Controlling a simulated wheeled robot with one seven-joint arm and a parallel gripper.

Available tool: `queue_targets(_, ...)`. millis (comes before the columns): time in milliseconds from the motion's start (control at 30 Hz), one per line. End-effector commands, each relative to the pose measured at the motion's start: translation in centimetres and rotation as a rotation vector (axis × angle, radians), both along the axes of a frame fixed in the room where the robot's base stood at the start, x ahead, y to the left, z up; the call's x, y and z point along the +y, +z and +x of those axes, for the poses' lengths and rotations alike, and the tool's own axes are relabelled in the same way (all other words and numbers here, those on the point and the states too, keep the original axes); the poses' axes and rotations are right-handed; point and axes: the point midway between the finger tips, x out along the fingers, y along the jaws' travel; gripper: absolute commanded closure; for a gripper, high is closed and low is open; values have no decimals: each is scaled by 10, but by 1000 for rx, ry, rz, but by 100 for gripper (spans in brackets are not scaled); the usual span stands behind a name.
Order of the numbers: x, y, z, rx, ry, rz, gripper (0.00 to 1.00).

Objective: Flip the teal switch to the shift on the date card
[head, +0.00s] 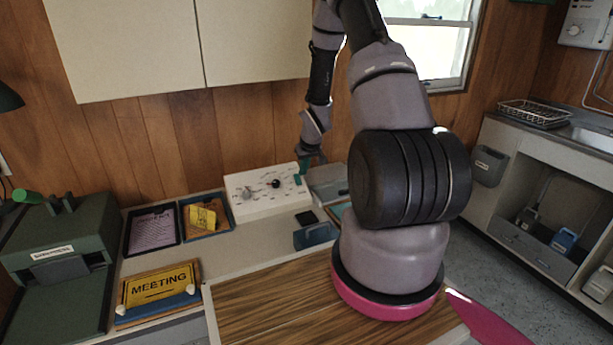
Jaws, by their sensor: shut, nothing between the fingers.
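A white sloped panel (262,205) with a black knob, a grey knob and small markings stands at the back of the counter against the wood wall. A small teal part (298,180) shows at its upper right edge; I cannot tell for sure that it is the teal switch, or which way it is set. My gripper (304,168) is shut and empty, pointing down right at that corner; I cannot tell whether it touches the panel. I cannot make out a date card or any shift written on it.
Two dark trays hold a lilac sheet (154,229) and a yellow card (203,217), left of the panel. A yellow MEETING sign (158,287) and a green machine (62,245) are further left. A blue-grey block (315,235) stands in front of the panel. Cupboards (128,45) hang above.

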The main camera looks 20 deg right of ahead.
Motion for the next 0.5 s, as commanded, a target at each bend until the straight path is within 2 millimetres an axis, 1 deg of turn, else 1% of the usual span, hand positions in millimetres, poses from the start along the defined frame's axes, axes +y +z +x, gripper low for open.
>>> queue_targets(267,-1,25,-25,-1,-1,-1,100)
queue_targets(500,-1,53,-54,-2,0,-1,100)
